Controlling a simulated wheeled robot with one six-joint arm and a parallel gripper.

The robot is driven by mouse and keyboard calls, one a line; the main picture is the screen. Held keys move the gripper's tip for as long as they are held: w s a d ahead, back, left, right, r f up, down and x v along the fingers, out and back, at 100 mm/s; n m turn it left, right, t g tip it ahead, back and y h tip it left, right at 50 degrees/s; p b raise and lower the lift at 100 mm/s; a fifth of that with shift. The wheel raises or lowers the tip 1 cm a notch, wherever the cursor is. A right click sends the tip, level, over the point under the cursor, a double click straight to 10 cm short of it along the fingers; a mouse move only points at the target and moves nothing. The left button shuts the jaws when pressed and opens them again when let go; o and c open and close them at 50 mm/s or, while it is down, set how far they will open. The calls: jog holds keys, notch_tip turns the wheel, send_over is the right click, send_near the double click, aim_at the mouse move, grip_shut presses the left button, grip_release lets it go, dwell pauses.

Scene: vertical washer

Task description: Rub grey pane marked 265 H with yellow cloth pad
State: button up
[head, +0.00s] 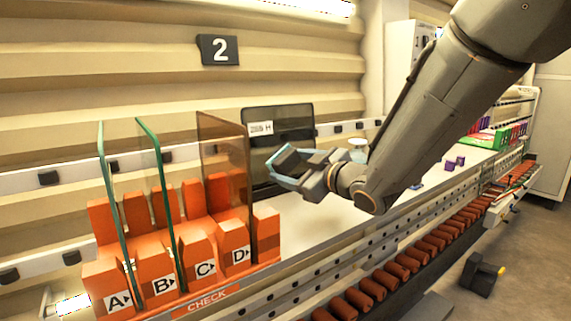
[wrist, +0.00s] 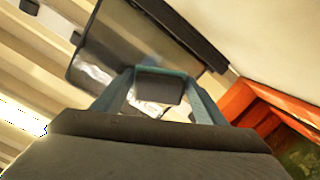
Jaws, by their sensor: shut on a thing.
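The grey pane (head: 290,158) stands upright on the white bench against the wall. Its white label (head: 260,128) at the upper left ends in H; the digits are too small to read surely. The pane also shows tilted in the wrist view (wrist: 118,45), with a pale smear at its edge.
Left of my gripper, an orange rack (head: 203,302) lettered A to D holds two clear green-edged panes and a brown pane (head: 225,165), close to my gripper. Purple blocks (head: 454,162) lie on the bench to the right. Orange rollers (head: 400,268) run along the front.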

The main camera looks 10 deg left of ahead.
jog(key=shift+s+d, duration=0.35)
jog(key=shift+p+v, duration=0.4)
jog(key=shift+v, duration=1.1)
jog(key=shift+a, duration=0.1)
jog(key=shift+b+x, duration=1.25)
jog(key=shift+x, duration=2.15)
jog(key=shift+b+x, duration=0.3)
jog(key=shift+x, duration=0.7)
jog(key=shift+w, duration=0.1)
